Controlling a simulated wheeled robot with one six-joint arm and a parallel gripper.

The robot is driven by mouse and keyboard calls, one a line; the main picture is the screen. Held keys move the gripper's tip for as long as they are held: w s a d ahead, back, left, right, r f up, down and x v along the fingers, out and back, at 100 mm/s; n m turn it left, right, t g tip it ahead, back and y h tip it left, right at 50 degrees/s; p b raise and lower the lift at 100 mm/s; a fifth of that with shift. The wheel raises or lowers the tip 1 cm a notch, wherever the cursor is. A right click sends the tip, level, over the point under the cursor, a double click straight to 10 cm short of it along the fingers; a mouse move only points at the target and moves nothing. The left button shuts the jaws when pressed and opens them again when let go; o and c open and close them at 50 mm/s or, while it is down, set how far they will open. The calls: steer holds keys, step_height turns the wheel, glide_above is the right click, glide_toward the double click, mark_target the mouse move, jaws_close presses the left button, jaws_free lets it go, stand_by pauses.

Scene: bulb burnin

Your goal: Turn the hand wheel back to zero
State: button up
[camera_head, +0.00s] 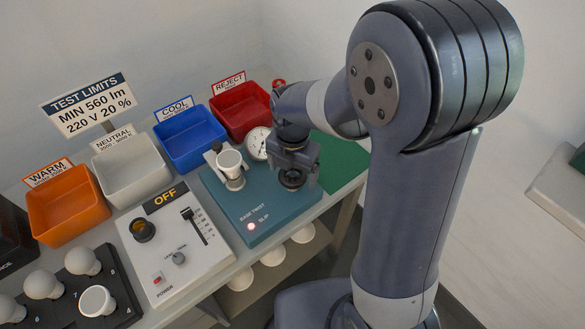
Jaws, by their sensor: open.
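The dark hand wheel (291,181) sits at the right part of the teal base-twist fixture (222,206). My gripper (294,172) is open, pointing down right over the wheel and hiding much of it; I cannot tell whether the fingers touch it. A round white dial gauge (258,143) stands behind the wheel, partly covered by my arm. Its reading is too small to make out. A lamp by the SLIP label (264,218) glows reddish.
A white power box (170,270) showing OFF stands left of the fixture. Orange (68,208), grey (133,178), blue (190,143) and red (240,112) bins line the back. A dark rack (100,265) holds several bulbs. A green mat (340,160) lies right.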

mark_target(293, 173)
step_height(293, 173, up, 11)
stand_by(0.4)
steer(key=shift+f, duration=0.15)
step_height(293, 173, down, 11)
steer(key=shift+r, duration=0.1)
stand_by(0.5)
stand_by(0.4)
